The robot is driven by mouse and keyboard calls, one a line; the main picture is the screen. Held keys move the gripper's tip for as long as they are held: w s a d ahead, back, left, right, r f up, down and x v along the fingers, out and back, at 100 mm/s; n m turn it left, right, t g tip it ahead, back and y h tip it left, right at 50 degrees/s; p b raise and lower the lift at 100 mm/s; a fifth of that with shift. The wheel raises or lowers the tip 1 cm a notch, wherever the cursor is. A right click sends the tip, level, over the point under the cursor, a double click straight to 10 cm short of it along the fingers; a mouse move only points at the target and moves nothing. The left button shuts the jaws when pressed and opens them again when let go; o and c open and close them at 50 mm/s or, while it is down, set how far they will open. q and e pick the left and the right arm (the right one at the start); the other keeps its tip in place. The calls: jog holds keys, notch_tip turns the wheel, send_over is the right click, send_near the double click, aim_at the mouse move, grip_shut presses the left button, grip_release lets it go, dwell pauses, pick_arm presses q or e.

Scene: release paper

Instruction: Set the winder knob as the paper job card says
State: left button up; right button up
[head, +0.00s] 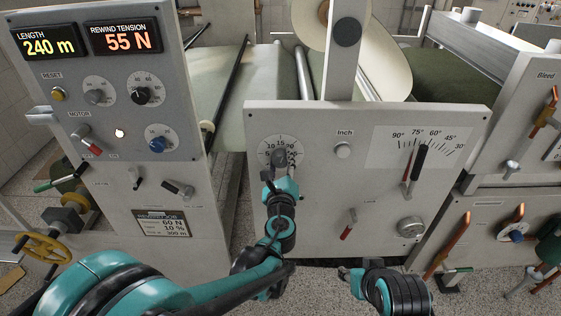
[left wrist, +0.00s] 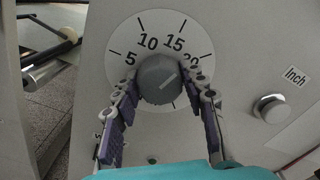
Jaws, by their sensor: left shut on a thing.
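My left gripper (head: 280,170) is shut on a round grey knob at the centre of a white dial (head: 267,146) on the middle panel. In the left wrist view its two fingers are on either side of the knob (left wrist: 158,72), and the dial (left wrist: 125,42) reads 5, 10, 15, 20. A pale line on the knob slants to the upper right, roughly toward 20. The job card (head: 162,223) on the left panel reads tension 60 N and 10 %; its last line seems to say 300 m. My right gripper (head: 346,272) is low at the centre, its jaws unclear.
The left panel has displays for length, 240 m (head: 45,46), and rewind tension, 55 N (head: 126,38), plus a black knob (head: 140,95) and a blue knob (head: 157,144). Right of the held knob are an Inch button (head: 343,151) and an angle-scale lever (head: 419,162).

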pick_arm(q)
jog(key=m, duration=0.4)
jog(key=shift+m, duration=0.4)
dwell(0.4)
jog(key=o, duration=1.2)
jog(key=shift+c, duration=0.2)
jog(key=shift+s, duration=0.1)
jog(key=s, duration=1.2)
jog(key=shift+w, duration=0.1)
